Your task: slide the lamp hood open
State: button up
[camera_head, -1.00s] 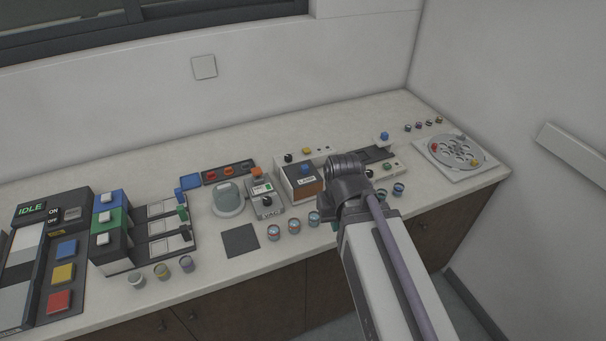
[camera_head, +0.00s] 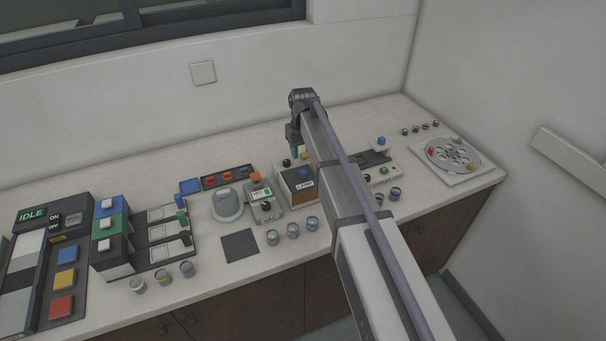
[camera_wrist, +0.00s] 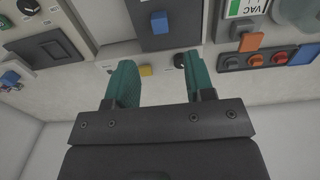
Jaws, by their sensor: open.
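The lamp unit is a box with an orange-brown front and a LAMP label, in the middle of the bench in the head view. Its dark hood (camera_head: 289,176) carries a blue knob (camera_head: 303,173). In the wrist view the hood (camera_wrist: 176,42) and its blue knob (camera_wrist: 159,22) show at the top, beyond my fingertips. My gripper (camera_head: 294,152) is above the rear of the lamp unit, fingers pointing down. In the wrist view its two teal fingers (camera_wrist: 157,66) are apart with nothing between them. My arm hides the unit's right side in the head view.
A yellow knob (camera_wrist: 146,70) and a black knob (camera_wrist: 185,61) sit on the panel behind the hood, near my fingers. Several jars (camera_head: 293,230) line the front.

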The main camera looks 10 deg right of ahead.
aim_at(303, 172)
notch_tip(303, 172, down, 9)
jog(key=b, duration=0.8)
jog(key=shift+f, duration=0.2)
jog(key=shift+r, duration=0.1)
jog(key=shift+c, duration=0.5)
grip_shut()
